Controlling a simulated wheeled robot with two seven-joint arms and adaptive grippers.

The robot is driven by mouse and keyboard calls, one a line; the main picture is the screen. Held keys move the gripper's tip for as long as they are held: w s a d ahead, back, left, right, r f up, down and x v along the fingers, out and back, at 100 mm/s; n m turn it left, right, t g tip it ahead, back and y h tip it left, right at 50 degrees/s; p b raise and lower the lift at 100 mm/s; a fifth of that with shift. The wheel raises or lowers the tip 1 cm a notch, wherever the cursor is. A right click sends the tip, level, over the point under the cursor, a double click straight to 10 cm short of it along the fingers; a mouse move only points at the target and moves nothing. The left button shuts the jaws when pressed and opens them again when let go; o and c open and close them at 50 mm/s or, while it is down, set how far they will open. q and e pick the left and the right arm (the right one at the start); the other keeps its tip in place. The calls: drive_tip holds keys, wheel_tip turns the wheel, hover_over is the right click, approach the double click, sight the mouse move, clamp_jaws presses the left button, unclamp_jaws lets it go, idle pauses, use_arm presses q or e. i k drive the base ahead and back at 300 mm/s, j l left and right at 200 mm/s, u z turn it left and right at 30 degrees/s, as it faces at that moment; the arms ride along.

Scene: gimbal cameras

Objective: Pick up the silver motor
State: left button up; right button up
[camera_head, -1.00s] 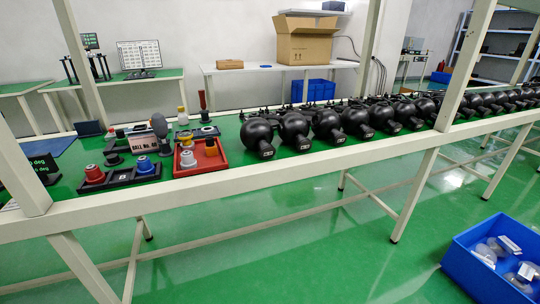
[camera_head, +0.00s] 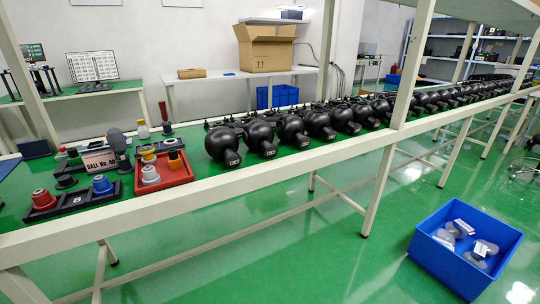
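A silver-grey motor-like part (camera_head: 150,176) stands upright in the front left of a red tray (camera_head: 188,181) on the green workbench, left of the black spheres. It is small, and I cannot be sure that it is the silver motor. A part with a yellow band (camera_head: 148,155) and a dark and orange part (camera_head: 174,161) share the tray. Left of it, a black holder (camera_head: 72,203) carries a red motor (camera_head: 42,199) and a blue motor (camera_head: 102,184). Neither of my grippers is in view.
A long row of black spheres (camera_head: 223,144) lines the bench to the right. White frame posts (camera_head: 413,65) rise from the bench edge. A blue bin (camera_head: 468,248) with clear parts sits on the open green floor.

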sight(151, 177)
drive_tip(key=u, duration=1.35)
